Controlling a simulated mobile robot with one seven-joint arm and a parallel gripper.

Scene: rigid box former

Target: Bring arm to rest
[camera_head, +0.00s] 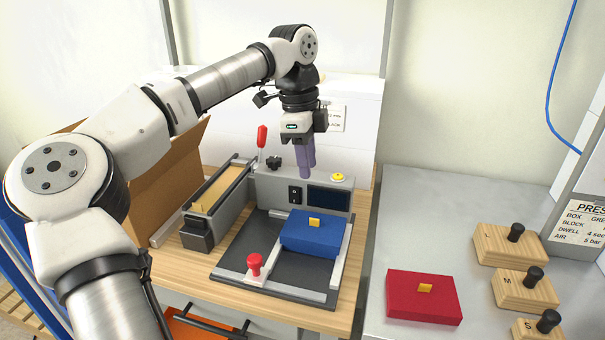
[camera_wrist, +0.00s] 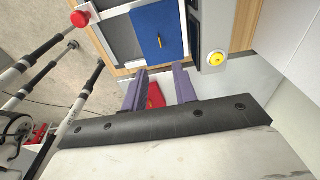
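My gripper (camera_head: 305,164) hangs pointing down above the back of the box-forming machine, in front of the white wall panel. In the wrist view its two purple fingers (camera_wrist: 159,72) stand apart with nothing held between them. A blue box (camera_head: 314,232) with a yellow tab lies on the machine's dark bed (camera_head: 238,264), in front of and below my gripper; the blue box also shows in the wrist view (camera_wrist: 158,30). My arm reaches in from the left, bent at the elbow.
A red knob (camera_head: 255,262), a red-handled lever (camera_head: 262,136) and a yellow button (camera_head: 337,177) stand up from the machine. A red box (camera_head: 424,297) and wooden blocks with black knobs (camera_head: 512,245) sit on the grey table at right. A cardboard panel (camera_head: 165,185) stands left.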

